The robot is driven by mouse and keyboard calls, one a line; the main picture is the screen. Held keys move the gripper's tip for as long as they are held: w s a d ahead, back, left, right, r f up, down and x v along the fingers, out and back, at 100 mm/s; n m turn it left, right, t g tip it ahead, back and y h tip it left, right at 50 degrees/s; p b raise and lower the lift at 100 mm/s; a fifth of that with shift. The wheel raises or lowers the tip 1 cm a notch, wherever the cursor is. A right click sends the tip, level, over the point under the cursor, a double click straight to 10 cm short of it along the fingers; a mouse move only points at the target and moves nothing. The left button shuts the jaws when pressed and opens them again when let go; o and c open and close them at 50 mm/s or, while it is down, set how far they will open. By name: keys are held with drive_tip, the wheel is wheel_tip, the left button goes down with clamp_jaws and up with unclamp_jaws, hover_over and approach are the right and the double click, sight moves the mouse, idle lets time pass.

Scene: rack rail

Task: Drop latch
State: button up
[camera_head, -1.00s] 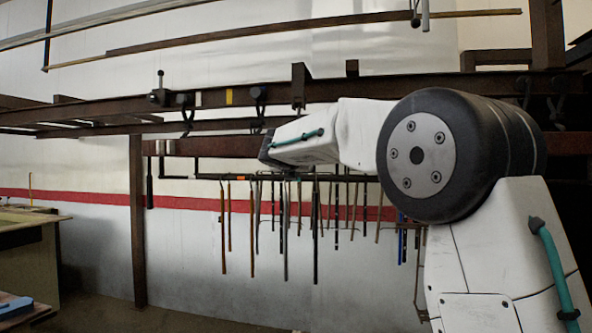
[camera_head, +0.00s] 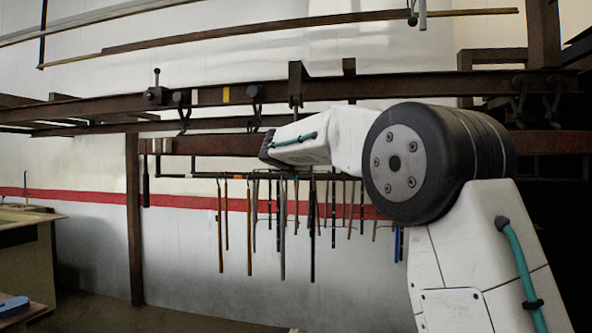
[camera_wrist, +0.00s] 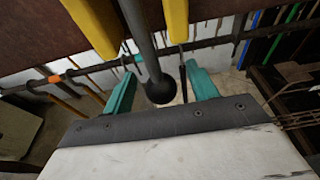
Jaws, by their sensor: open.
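A dark rod with a round knob (camera_wrist: 160,90) comes down between two yellow bars in the wrist view. It looks like a latch handle, but I cannot be sure. My gripper (camera_wrist: 161,72) has its teal fingers apart, one on each side of the rod and knob. I see gaps on both sides and no clear contact. In the head view my gripper (camera_head: 265,147) is beside the brown rail, its fingers hidden. A small black fitting with an upright knobbed lever (camera_head: 156,88) stands on the upper rail, left of my gripper.
A yellow bar (camera_wrist: 178,20) stands close beside the rod, before a brown beam (camera_wrist: 40,45). Several thin rods (camera_head: 249,225) hang from a dark bar below the rail. A brown post (camera_head: 134,220) stands left. A workbench (camera_head: 28,240) is at far left.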

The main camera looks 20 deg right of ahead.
drive_tip(key=s+a, duration=0.4)
drive_tip(key=s, duration=0.1)
drive_tip(key=shift+s, duration=0.3)
